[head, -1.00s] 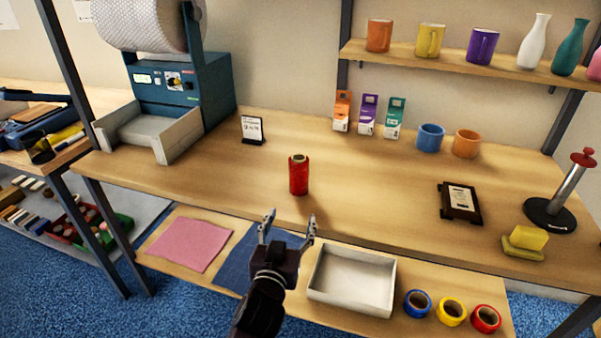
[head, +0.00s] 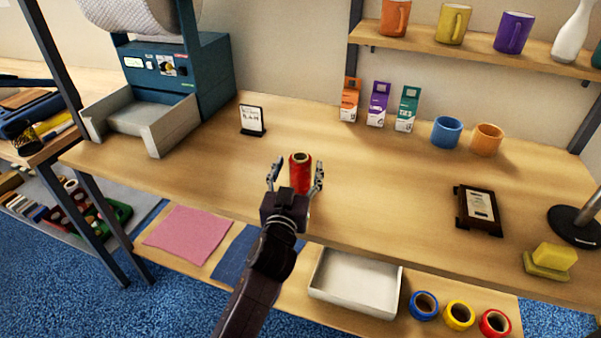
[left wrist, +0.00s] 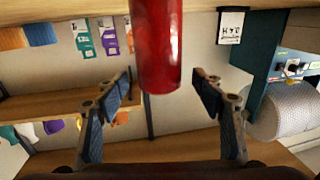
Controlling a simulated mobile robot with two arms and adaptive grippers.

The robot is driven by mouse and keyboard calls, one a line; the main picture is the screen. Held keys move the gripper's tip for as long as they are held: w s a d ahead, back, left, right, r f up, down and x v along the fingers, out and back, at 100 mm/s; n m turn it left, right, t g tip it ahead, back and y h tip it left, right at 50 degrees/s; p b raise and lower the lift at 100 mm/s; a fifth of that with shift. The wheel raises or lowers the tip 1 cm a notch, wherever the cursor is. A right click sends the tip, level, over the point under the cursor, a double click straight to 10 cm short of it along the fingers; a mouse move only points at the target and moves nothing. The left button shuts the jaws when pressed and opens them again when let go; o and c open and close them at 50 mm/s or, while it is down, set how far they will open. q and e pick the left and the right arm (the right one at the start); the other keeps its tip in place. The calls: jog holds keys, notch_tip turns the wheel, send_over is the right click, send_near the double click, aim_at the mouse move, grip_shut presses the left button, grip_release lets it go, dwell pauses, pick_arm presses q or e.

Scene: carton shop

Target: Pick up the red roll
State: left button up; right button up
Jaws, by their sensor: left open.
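The red roll (head: 300,172) stands upright on the wooden bench top in the head view. My left gripper (head: 296,178) is open, with one finger on each side of the roll. In the left wrist view the roll (left wrist: 156,45) hangs in from the top of the picture, which appears upside down, between the two open fingers (left wrist: 165,88). Gaps show between the roll and both fingers there. The roll's lower part is hidden behind my gripper in the head view. My right gripper is not in view.
A white tray (head: 355,284) and several tape rolls lie on the lower shelf. A small sign (head: 252,121) stands behind left, small cartons (head: 377,104) behind right. A dark plaque (head: 478,211) lies to the right. The bench around the roll is clear.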

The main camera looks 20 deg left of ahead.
pick_arm(q)
jog(key=w, duration=0.2)
jog(key=shift+w+a, duration=0.15)
jog(key=shift+w, duration=0.15)
jog(key=c, duration=1.5)
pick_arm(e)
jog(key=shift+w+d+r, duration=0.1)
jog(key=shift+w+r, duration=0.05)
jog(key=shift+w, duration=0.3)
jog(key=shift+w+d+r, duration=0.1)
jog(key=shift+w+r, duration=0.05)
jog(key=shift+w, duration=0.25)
pick_arm(q)
jog(key=shift+r, duration=0.15)
